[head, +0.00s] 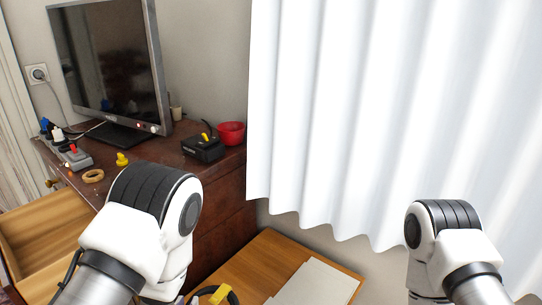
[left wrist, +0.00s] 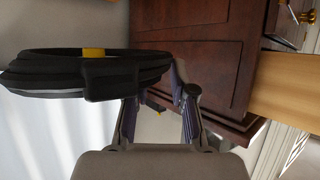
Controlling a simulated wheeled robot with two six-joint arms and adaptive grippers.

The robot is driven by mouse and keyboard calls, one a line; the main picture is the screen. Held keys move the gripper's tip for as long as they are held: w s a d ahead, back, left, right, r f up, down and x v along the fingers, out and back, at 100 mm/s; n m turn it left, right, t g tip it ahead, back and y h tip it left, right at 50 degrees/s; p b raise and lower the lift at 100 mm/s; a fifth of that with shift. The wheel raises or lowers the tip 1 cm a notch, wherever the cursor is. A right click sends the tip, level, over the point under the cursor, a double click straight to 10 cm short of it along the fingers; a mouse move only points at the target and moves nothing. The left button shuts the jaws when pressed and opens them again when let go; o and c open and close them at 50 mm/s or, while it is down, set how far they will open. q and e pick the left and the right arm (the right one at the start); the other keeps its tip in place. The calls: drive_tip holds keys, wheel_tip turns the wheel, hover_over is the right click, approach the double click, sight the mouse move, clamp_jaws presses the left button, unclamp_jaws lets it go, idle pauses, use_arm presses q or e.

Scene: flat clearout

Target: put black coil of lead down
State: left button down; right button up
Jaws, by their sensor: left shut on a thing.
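The black coil of lead (left wrist: 85,77), with a yellow band on it, is held in my left gripper (left wrist: 155,82) in the left wrist view. The fingers are shut on one side of the loop, and the rest sticks out to the left. In the head view only a small part of the coil (head: 233,297) and its yellow band show at the bottom edge, in front of a wooden surface (head: 262,258). My left arm hides most of that gripper there. My right arm shows at the right, but its gripper is out of view.
A dark wooden dresser (head: 222,222) bears a monitor (head: 108,65), a red bowl (head: 231,133), a black box (head: 202,149), a tape ring (head: 93,176) and a grey joystick (head: 76,158). An open drawer (head: 50,222) juts out at left. A pale flat sheet (head: 318,284) lies on the low wooden surface. A white curtain (head: 385,100) hangs behind.

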use_arm(q)
drive_tip(key=shift+w+f, duration=0.15)
idle(0.3)
drive_tip(key=shift+d+m+h, duration=0.3)
drive_tip(key=s+a+f+m+h+b, duration=0.1)
drive_tip(key=s+f+b, duration=0.1)
drive_tip(key=f+b, duration=0.4)
drive_tip(key=s+a+f+m+h+b, duration=0.1)
drive_tip(key=s+f+b, duration=0.1)
drive_tip(key=f+b, duration=0.5)
drive_tip(key=shift+s+a+f+h+b, duration=0.15)
drive_tip(key=shift+s+a+h+b, duration=0.2)
drive_tip(key=shift+b, duration=0.55)
drive_tip(key=shift+w+d, duration=0.1)
